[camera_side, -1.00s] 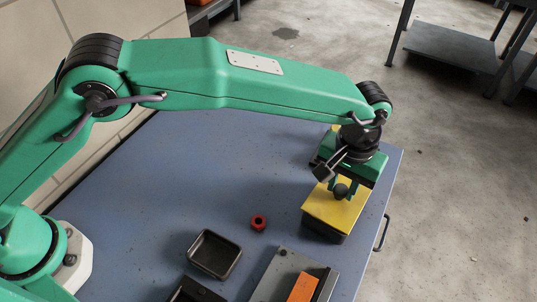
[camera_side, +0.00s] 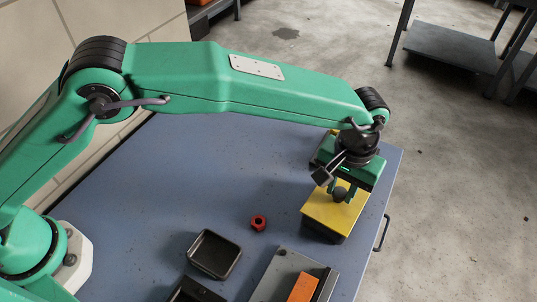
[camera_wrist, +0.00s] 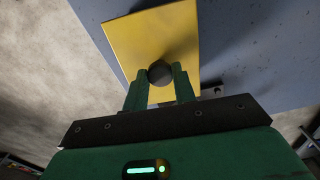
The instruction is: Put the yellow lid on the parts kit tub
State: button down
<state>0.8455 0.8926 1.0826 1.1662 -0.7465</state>
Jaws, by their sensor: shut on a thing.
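The yellow lid (camera_side: 328,214) is a flat rectangular plate with a dark round knob (camera_wrist: 160,72) in its middle. My gripper (camera_side: 340,192) is shut on the knob, one finger on each side, as the wrist view shows. The lid lies over the dark parts kit tub (camera_side: 323,234) near the right edge of the table. Only a strip of the tub's near wall shows below the lid. The lid looks level and roughly lined up with the tub. I cannot tell whether it touches the rim all round. The tub's inside is hidden.
A small red ring-shaped part (camera_side: 258,222) lies left of the tub on the blue table (camera_side: 190,175). An empty dark tray (camera_side: 215,254) and a grey holder with an orange block (camera_side: 303,288) stand in front. The table's middle is clear.

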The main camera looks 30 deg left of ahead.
jog(key=shift+f, duration=0.3)
jog(key=c, duration=1.5)
grip_release()
jog(key=shift+o, duration=0.7)
jog(key=o, duration=0.5)
jog(key=shift+c, duration=0.2)
jog(key=shift+r, duration=0.1)
jog(key=shift+r, duration=3.9)
